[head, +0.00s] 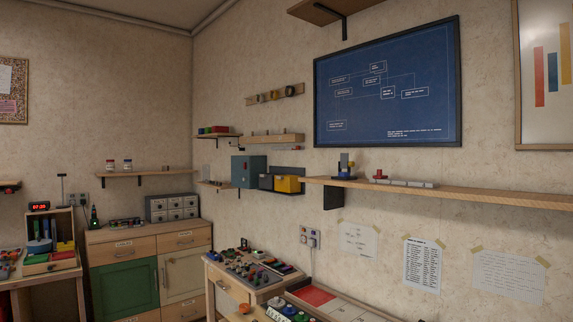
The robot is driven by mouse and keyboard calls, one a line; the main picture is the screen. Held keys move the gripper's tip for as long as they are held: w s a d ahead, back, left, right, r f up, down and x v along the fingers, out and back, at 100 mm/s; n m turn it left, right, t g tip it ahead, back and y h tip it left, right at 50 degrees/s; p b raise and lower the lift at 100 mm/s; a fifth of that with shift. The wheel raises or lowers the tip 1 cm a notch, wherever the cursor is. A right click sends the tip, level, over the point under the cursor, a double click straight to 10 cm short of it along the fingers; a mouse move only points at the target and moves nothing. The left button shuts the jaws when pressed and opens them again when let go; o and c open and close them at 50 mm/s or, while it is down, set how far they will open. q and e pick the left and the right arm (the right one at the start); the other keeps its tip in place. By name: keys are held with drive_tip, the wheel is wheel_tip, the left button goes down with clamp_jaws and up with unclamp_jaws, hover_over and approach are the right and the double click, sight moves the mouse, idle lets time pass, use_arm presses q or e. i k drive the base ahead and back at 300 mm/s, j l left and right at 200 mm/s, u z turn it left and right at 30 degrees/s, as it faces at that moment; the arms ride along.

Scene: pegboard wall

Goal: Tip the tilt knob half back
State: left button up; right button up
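I cannot pick out the tilt knob with certainty. A dark control panel (238,268) with several small knobs and switches lies on a wooden bench at the lower middle. Neither of my grippers is in the head view.
A wooden cabinet (124,251) with a green door stands at the left. A long wall shelf (470,194) juts out at the right. A blue box (248,171) and a yellow bin (289,184) sit on wall shelves above the bench.

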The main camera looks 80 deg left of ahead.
sight(344, 156)
drive_tip(key=u, duration=2)
drive_tip(key=i+j+z, duration=0.1)
drive_tip(key=z, duration=0.3)
drive_tip(key=j+z, duration=0.2)
drive_tip(key=z, duration=0.25)
drive_tip(key=i+j+z, duration=0.1)
drive_tip(key=z, duration=0.3)
drive_tip(key=j+z, duration=0.45)
drive_tip(key=j, duration=0.75)
